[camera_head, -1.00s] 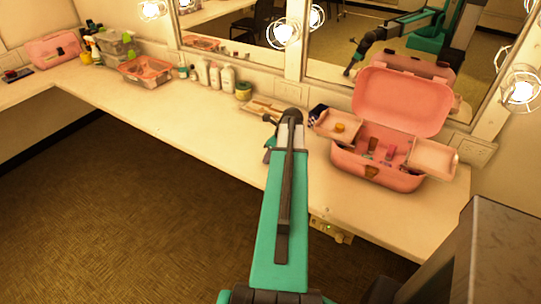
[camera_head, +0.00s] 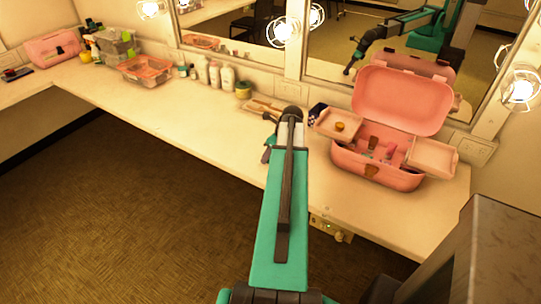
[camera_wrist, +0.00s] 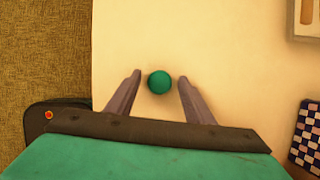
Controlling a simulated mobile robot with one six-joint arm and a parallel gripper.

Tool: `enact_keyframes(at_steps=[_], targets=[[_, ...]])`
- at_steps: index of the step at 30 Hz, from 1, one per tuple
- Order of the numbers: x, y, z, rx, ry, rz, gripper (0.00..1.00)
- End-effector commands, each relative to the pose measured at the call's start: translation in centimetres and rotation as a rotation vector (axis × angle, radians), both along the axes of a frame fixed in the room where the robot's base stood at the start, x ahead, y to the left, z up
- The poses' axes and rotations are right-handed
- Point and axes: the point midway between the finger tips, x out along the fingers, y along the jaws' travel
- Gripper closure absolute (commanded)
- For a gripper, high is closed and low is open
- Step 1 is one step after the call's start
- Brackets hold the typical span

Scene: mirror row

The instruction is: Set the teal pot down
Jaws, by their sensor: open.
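The teal pot (camera_wrist: 159,82) shows in the wrist view as a small round teal shape, seen from above against the pale counter. My gripper (camera_wrist: 157,79) is open, with one finger on each side of the pot and a visible gap on both sides. In the head view my gripper (camera_head: 268,152) is mostly hidden behind my arm, over the counter (camera_head: 215,135) near its front edge. The pot cannot be made out in the head view.
An open pink case (camera_head: 375,170) with trays stands to the right. A shallow tray (camera_head: 262,107) lies behind my gripper. Several bottles (camera_head: 227,77) and a clear bin (camera_head: 143,70) stand along the wall to the left. A checkered item (camera_wrist: 307,140) is at the wrist view's right.

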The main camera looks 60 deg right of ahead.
Motion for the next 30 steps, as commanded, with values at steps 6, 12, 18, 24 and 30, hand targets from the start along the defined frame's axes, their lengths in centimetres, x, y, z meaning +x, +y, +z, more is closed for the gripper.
enact_keyframes(at_steps=[6, 12, 18, 24, 30], targets=[[-0.7, 0.1, 1.6, -0.002, -0.001, -0.001, 0.52], [-1.6, 0.2, 3.7, -0.002, -0.001, -0.001, 0.52], [-2.5, 0.3, 5.8, -0.001, 0.000, -0.001, 0.52], [-3.3, 0.4, 7.9, -0.002, -0.001, -0.001, 0.52], [-4.0, 0.4, 9.8, -0.002, -0.001, -0.002, 0.52]])
